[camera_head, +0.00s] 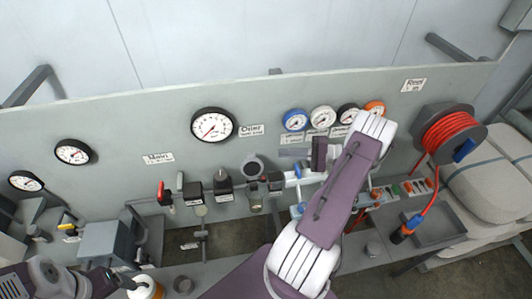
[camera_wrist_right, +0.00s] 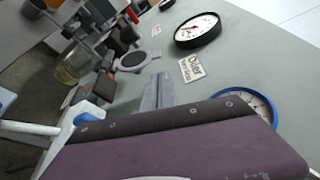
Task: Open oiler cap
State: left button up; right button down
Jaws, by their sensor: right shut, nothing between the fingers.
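The oiler (camera_head: 256,190) is on the grey panel below its name label, with a round grey cap (camera_head: 252,167) on top. The cap (camera_wrist_right: 132,61) also shows in the right wrist view, above a clear yellowish bowl (camera_wrist_right: 75,66). My right gripper (camera_head: 282,152) is shut and empty, its grey fingers pointing left, just right of the cap and apart from it. These fingers show in the wrist view (camera_wrist_right: 157,90) too. Part of my left arm is at the lower left; its gripper (camera_head: 118,281) is dark and its jaws are unclear.
Gauges (camera_head: 213,125) line the panel above. Valves and black-knobbed regulators (camera_head: 223,184) stand left of the oiler. A red hose reel (camera_head: 448,132) hangs at the right. A white and yellow bottle (camera_head: 146,288) is at the bottom, beside my left arm.

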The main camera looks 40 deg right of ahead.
aim_at(251, 164)
pick_arm(q)
jog(key=r+p, duration=0.2)
jog(key=r, duration=0.1)
jog(key=r+p, duration=0.1)
jog(key=p, duration=0.1)
jog(key=shift+s+d+r, duration=0.1)
jog(key=shift+d+r, duration=0.25)
jog(key=shift+d, duration=0.05)
pick_arm(e)
jog(key=x, duration=0.9)
jog(key=shift+d, duration=0.2)
jog(key=shift+f, duration=0.1)
